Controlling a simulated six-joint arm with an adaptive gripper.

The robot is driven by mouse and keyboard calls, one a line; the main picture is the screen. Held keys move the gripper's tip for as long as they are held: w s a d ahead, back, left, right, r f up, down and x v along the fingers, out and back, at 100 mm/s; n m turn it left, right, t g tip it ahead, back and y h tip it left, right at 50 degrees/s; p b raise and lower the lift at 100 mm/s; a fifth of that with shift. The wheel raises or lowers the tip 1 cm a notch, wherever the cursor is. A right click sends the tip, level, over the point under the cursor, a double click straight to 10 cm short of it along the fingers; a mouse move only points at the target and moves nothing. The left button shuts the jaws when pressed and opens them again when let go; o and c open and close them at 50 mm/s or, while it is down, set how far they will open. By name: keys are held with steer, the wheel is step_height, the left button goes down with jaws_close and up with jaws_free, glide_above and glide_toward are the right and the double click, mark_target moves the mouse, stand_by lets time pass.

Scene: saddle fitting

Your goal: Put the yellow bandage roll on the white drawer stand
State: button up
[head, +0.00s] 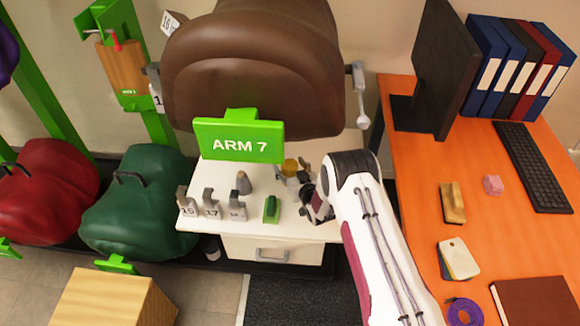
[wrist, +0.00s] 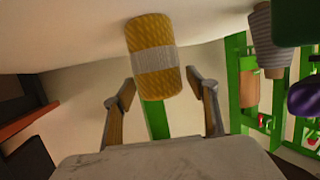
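The yellow bandage roll (wrist: 152,30) has a pale band around its middle and stands on the white surface in the wrist view, which appears upside down. In the head view a small yellow part of the roll (head: 290,167) shows at my gripper, on the right side of the white drawer stand (head: 262,228). My gripper (wrist: 163,78) is open. Its fingertips lie on either side of the roll's end, with small gaps visible. In the head view my gripper (head: 297,180) is partly hidden by my wrist.
Grey numbered tags (head: 211,205), a grey cone-shaped item (head: 243,183) and a dark green item (head: 271,209) stand on the drawer stand. The green ARM 7 sign (head: 238,140) and brown saddle (head: 255,75) rise behind. An orange desk (head: 415,185) is at the right.

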steer(key=shift+r, duration=0.2)
steer(key=v, duration=1.2)
stand_by(0.5)
steer(key=shift+w, duration=0.1)
stand_by(0.8)
